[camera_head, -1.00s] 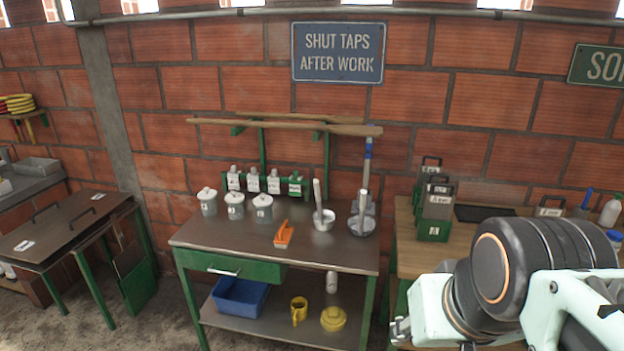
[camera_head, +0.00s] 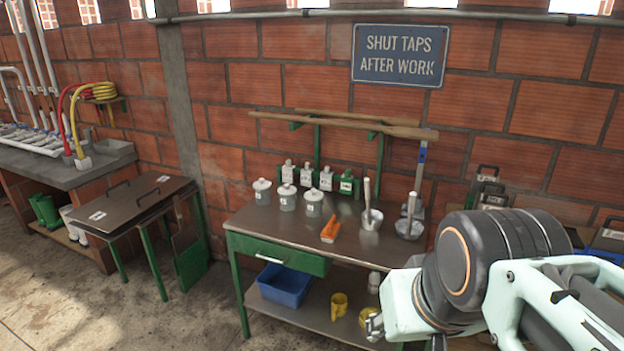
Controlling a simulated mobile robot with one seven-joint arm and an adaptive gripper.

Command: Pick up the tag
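Several tags hang in a row on a green rack at the back of the metal workbench (camera_head: 385,245). Three are pale, including the leftmost tag (camera_head: 287,172); the rightmost tag (camera_head: 346,183) is green. Their markings are too small to read. My gripper (camera_head: 374,325) shows only in part at the lower right, in front of the bench's right side and well apart from the tags. Its fingers are too small and turned away to tell whether they are open.
A blue bin (camera_head: 284,285) and yellow items sit below. A low table (camera_head: 125,200) stands left, with open floor in front.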

